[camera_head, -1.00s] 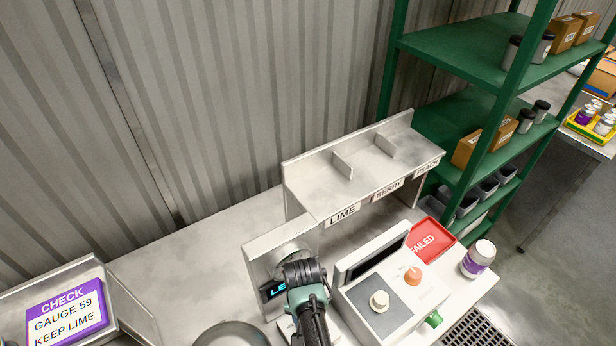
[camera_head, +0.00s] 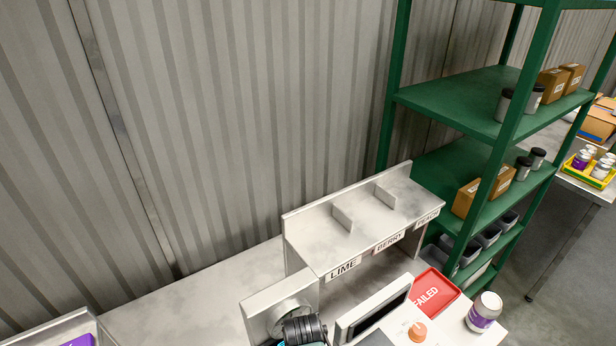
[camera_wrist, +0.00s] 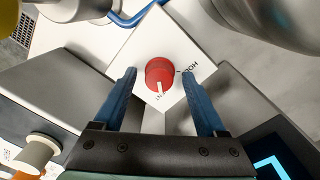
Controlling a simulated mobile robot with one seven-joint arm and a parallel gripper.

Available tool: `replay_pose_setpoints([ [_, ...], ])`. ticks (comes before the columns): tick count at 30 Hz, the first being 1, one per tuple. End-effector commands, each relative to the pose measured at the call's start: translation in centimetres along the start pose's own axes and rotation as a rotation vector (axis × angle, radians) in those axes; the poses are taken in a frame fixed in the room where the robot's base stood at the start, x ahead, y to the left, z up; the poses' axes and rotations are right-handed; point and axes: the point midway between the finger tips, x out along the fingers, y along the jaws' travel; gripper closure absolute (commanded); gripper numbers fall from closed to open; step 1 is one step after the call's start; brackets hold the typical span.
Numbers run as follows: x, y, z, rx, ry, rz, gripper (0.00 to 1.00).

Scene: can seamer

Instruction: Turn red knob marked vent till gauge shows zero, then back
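In the wrist view a red knob (camera_wrist: 159,73) with a white pointer line sits on a white plate (camera_wrist: 148,42). Dark lettering beside the knob is only partly legible. My gripper (camera_wrist: 161,71) is open, its two blue fingers standing apart on either side of the knob in the picture. No finger visibly touches the knob, and I cannot tell how far above it they are. The pointer line points down in the wrist picture. The knob does not show in the head view. I see no gauge dial in either current view.
A dark display (camera_wrist: 276,162) with cyan figures is at lower right of the wrist view. A cream button (camera_wrist: 38,150) is at lower left. In the head view are the labelled rack (camera_head: 364,228), a red FAILED tray (camera_head: 434,291), a purple-labelled jar (camera_head: 484,312) and green shelving (camera_head: 470,105).

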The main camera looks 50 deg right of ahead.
Motion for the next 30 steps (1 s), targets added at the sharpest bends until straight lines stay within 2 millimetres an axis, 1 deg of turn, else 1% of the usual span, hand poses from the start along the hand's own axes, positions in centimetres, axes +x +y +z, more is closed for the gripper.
replay_pose_setpoints([
  [8,0.0,0.0,0.1,-0.001,-0.002,0.001,0.26],
  [11,-0.5,0.0,0.1,-0.002,-0.002,0.001,0.26],
  [13,-1.2,0.0,0.0,-0.002,0.000,0.000,0.26],
  [17,-3.3,-0.1,0.0,-0.001,0.002,-0.002,0.26],
  [24,-8.3,-0.1,0.0,-0.001,0.003,-0.003,0.26],
  [27,-10.2,-0.1,0.0,-0.001,0.002,-0.002,0.26],
  [30,-11.6,-0.1,-0.1,-0.001,0.001,-0.002,0.26],
])
